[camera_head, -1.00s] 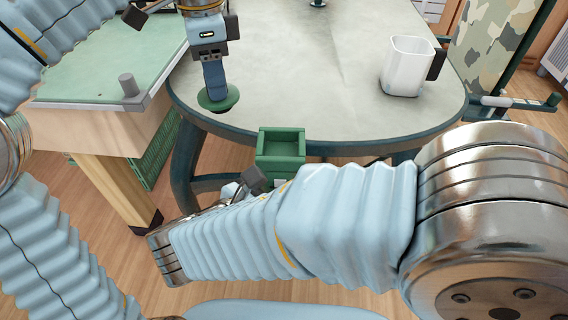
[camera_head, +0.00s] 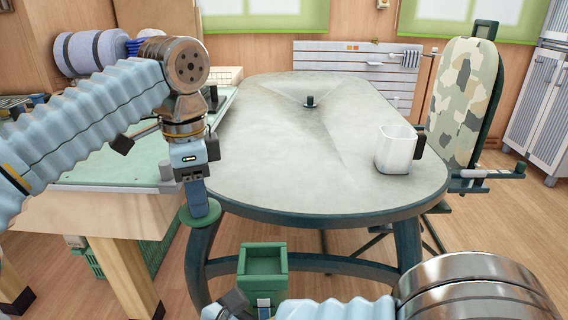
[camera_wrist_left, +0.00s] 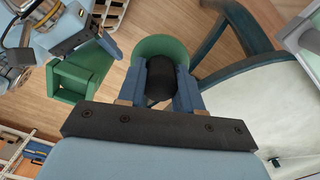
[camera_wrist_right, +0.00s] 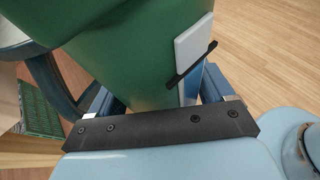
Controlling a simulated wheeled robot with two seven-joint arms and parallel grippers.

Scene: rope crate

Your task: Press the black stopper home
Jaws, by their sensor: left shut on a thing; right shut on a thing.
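My left gripper (camera_head: 198,203) is shut on the black stopper (camera_wrist_left: 160,78), a dark rounded piece between its blue fingers in the left wrist view. A round green piece (camera_wrist_left: 166,47) shows around and beyond the stopper; whether they are joined I cannot tell. In the head view it shows as a green disc (camera_head: 201,216) under the left fingertips, near the table's front-left edge. My right gripper (camera_wrist_right: 190,88) is shut on the green box (camera_wrist_right: 130,45), by its side with a white plate (camera_wrist_right: 194,43). The open-topped box (camera_head: 264,262) is held low, in front of the table.
The grey table (camera_head: 290,150) is mostly clear. A white mug (camera_head: 394,150) stands near its right edge, and a small dark green piece (camera_head: 309,101) at its far middle. A green-topped bench (camera_head: 110,172) stands at left. A camouflage-patterned board (camera_head: 466,100) stands at right.

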